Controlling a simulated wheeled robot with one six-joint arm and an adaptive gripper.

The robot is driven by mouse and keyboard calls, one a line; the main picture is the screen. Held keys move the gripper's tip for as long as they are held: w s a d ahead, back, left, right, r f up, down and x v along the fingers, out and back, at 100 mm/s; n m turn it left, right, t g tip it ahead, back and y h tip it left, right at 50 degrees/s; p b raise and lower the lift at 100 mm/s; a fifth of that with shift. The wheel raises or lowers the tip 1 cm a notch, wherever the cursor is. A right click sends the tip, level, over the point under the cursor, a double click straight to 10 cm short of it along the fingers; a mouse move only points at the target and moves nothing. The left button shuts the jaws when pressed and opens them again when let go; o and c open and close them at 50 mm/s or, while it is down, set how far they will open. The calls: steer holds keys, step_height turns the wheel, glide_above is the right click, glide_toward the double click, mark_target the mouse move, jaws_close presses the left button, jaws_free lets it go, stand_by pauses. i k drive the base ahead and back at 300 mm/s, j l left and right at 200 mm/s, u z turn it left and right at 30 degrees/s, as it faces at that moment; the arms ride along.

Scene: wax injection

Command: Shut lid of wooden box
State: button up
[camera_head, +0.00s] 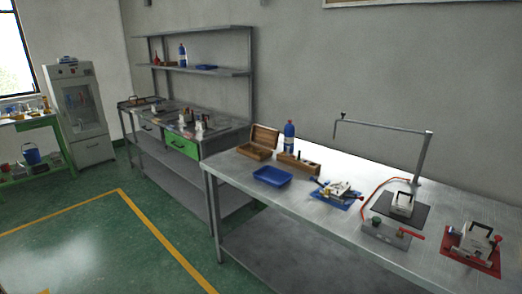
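The wooden box (256,152) stands on the left end of the near metal table (306,207), towards the back. Its lid (265,137) is raised and leans back, so the box stands open. What lies inside it is too small to tell. My gripper is not in view.
Beside the box are a blue tray (272,176) in front, a wooden holder (298,162) and a blue bottle (289,135). Metal devices and a tall metal arm (423,157) stand further right. Green floor (75,235) lies free at left.

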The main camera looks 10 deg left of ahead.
mark_target(266, 136)
steer(key=i+j+u, duration=0.35)
steer(key=i, duration=0.25)
steer(key=i+u, duration=0.4)
steer(key=i, duration=0.25)
steer(key=i+l+u, duration=0.1)
steer(key=i+u, duration=0.25)
steer(key=i, duration=0.25)
steer(key=i+l+u, duration=0.1)
steer(key=i+u, duration=0.3)
steer(key=i, duration=1.3)
steer(key=i+j+z, duration=0.15)
steer(key=i+z, duration=0.3)
steer(key=i+j+z, duration=0.25)
steer(key=z, duration=0.25)
steer(key=i+j+z, duration=0.45)
